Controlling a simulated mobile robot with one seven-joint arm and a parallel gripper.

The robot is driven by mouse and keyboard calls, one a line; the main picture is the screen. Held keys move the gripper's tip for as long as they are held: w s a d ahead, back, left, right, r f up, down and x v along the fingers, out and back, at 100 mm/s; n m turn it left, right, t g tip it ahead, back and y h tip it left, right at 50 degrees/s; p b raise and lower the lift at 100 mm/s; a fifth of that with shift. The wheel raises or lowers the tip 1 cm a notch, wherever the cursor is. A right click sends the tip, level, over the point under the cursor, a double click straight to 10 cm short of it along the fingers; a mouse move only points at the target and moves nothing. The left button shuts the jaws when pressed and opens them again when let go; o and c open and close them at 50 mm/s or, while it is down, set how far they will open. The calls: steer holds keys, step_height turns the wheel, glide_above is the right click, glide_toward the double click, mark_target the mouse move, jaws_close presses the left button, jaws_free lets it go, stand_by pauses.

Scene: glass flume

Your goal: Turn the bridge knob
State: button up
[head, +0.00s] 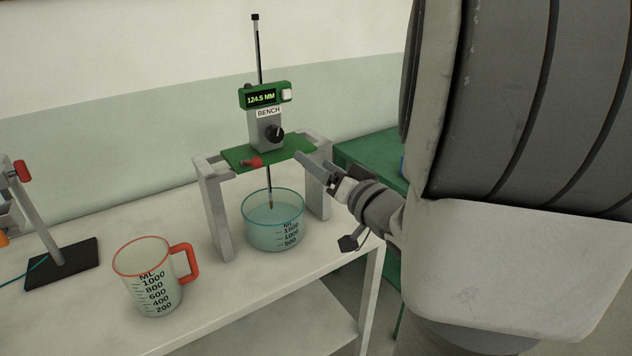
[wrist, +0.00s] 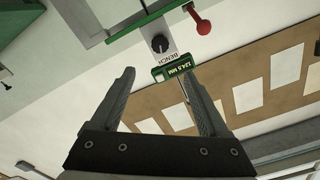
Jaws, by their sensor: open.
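The black bridge knob (head: 274,133) is on the front of a grey block labelled BENCH, which stands on a green plate across a grey bridge (head: 211,205). A green display (head: 262,97) above it reads 124.5 MM. My gripper (head: 316,170) is open and empty, to the right of and below the knob, apart from it. In the wrist view the knob (wrist: 159,43) shows ahead, beyond the gap between the open fingers (wrist: 158,75). A thin rod runs up through the block and down to the glass vessel.
A glass vessel (head: 273,225) of liquid stands under the bridge. A red-handled measuring jug (head: 150,285) stands at front left. A stand with a dark base (head: 62,264) is at far left. The bench's right edge is near my arm.

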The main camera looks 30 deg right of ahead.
steer(key=shift+s+f+b, duration=0.1)
steer(key=shift+s+b, duration=0.75)
steer(key=shift+b, duration=0.4)
stand_by(0.6)
